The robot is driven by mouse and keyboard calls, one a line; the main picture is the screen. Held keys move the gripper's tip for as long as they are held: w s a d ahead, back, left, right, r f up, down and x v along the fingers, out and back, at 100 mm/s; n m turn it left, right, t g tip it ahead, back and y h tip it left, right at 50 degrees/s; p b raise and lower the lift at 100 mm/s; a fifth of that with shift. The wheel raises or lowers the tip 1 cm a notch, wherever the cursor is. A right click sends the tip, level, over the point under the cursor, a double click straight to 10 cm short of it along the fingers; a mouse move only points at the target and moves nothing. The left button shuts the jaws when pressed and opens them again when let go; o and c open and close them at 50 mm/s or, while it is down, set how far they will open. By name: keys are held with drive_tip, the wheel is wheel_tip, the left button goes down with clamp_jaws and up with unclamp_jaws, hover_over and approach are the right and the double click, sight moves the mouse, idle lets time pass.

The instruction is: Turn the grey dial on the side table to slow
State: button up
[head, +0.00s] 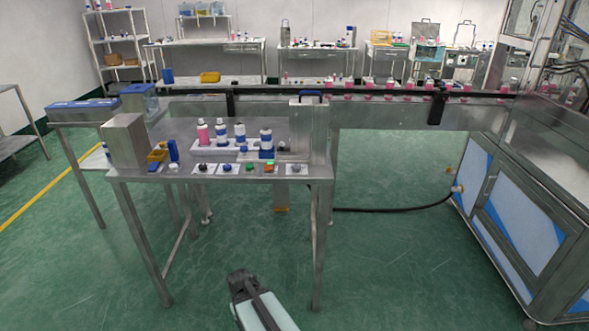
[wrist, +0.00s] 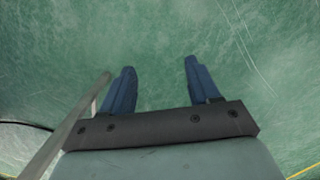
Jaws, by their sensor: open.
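The side table (head: 230,180) is a steel table in the middle of the head view. A row of small controls on pale plates runs along its front edge. The one at the right end (head: 296,168) looks grey and may be the grey dial; its setting is too small to read. My gripper (wrist: 158,68) is open and empty in the wrist view, with two blue fingers apart above green floor. In the head view my arm's end is low in front of the table, well apart from the dials.
Bottles (head: 221,134) stand in a white tray behind the controls. A steel box (head: 124,140) stands at the table's left and a steel column (head: 309,130) at its right. A table leg (wrist: 70,125) shows left of my fingers. A conveyor (head: 400,112) runs behind.

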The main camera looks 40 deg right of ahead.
drive_tip(key=w+d+r+m+t+h, duration=0.2)
drive_tip(key=w+d+r+h, duration=0.2)
drive_tip(key=d+r, duration=0.7)
drive_tip(key=w+d+r+m+t+h, duration=0.3)
drive_tip(key=d+r, duration=0.4)
drive_tip(key=r, duration=0.8)
drive_tip(key=w+d+r+m+t+h, duration=0.2)
drive_tip(key=w+d+r+h, duration=0.35)
drive_tip(key=d+r, duration=0.55)
drive_tip(key=m, duration=0.2)
approach(296, 167)
drive_tip(key=shift+y, duration=0.35)
drive_tip(key=x, duration=0.8)
drive_tip(key=shift+s+d+r, duration=0.1)
drive_tip(key=shift+r, duration=0.1)
drive_tip(key=shift+c, duration=0.2)
